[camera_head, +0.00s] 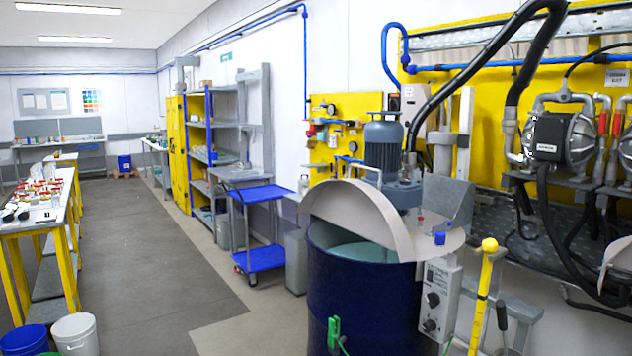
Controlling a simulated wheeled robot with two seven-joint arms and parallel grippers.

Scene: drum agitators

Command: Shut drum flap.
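The drum (360,290) is dark blue and stands upright at the right of centre, in the lower part of the view. Its flap (362,212) is a pale grey half-disc that stands tilted up above the drum's opening. Teal contents (368,251) show in the open left part of the drum. The fixed half of the lid (450,242) lies flat over the right part and carries a small blue block (439,238). The agitator motor (384,142) rises behind the flap. Neither of my grippers shows in this view.
A grey control box (438,298) and a yellow post (483,300) with a ball top stand right of the drum. A blue cart (262,230) and grey bin (297,262) stand behind it. Black hoses hang at the right. Floor (170,270) left of the drum is clear.

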